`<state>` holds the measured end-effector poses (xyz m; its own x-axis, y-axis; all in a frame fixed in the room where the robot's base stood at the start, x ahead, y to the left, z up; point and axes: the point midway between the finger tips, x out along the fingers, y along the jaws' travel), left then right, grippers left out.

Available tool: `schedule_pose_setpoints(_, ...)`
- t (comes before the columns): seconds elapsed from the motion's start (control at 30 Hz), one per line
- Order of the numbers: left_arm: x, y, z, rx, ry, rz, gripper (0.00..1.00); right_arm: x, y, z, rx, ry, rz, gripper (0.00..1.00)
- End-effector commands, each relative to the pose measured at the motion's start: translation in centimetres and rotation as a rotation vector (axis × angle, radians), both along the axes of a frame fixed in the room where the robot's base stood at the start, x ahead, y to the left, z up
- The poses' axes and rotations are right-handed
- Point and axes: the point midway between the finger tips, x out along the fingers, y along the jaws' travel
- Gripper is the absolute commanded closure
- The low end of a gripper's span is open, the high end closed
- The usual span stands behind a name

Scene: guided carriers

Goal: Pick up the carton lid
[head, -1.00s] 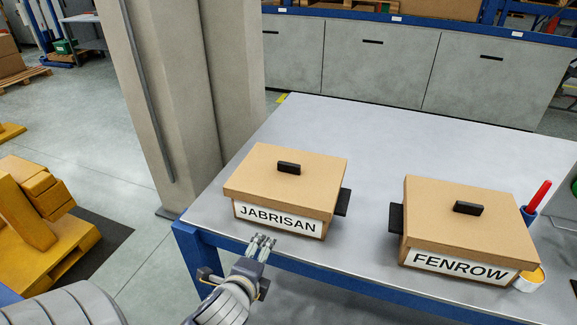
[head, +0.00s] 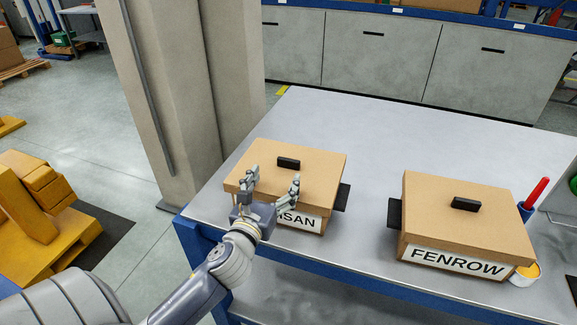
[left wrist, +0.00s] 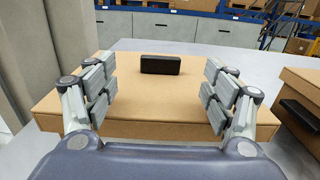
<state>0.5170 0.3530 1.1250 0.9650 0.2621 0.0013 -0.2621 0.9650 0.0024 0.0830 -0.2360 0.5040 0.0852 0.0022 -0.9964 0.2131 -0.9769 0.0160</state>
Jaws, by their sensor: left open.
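Two cardboard cartons with lids stand on the grey table. The left carton's lid (head: 315,167) has a black handle (head: 288,162) on top, and its white label (head: 300,220) is partly hidden by my gripper. The right carton, labelled FENROW, has a lid (head: 440,205) with a black handle (head: 466,204). My left gripper (head: 271,183) is open and empty at the near edge of the left lid. In the left wrist view, the left lid's handle (left wrist: 160,64) lies ahead, between and beyond the open fingers (left wrist: 160,97). My right gripper is not in view.
The table (head: 375,135) is clear behind the cartons. A red-handled tool in a blue holder (head: 533,200) and a yellow-topped cup (head: 526,273) stand beside the right carton. A beige pillar (head: 190,90) rises behind the table's left corner.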

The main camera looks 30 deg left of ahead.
Motion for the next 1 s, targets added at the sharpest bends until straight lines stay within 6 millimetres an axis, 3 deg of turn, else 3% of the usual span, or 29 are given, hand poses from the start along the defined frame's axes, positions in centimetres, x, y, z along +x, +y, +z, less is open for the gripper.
schedule_pose_setpoints(0.1, 1.6, 0.4, 0.2, -0.001, -0.001, 0.001, 0.23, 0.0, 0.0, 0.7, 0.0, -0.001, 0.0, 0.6)
schedule_pose_setpoints(0.37, 2.9, 0.7, -0.1, -0.003, 0.0, 0.0, 0.23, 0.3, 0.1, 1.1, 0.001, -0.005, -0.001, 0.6)
schedule_pose_setpoints(0.73, 6.9, 1.6, -0.6, -0.004, -0.001, 0.0, 0.23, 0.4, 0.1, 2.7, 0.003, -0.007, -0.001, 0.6)
schedule_pose_setpoints(1.0, 7.6, 1.8, -0.8, -0.003, 0.0, -0.001, 0.23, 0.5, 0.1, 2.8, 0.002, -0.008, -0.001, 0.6)
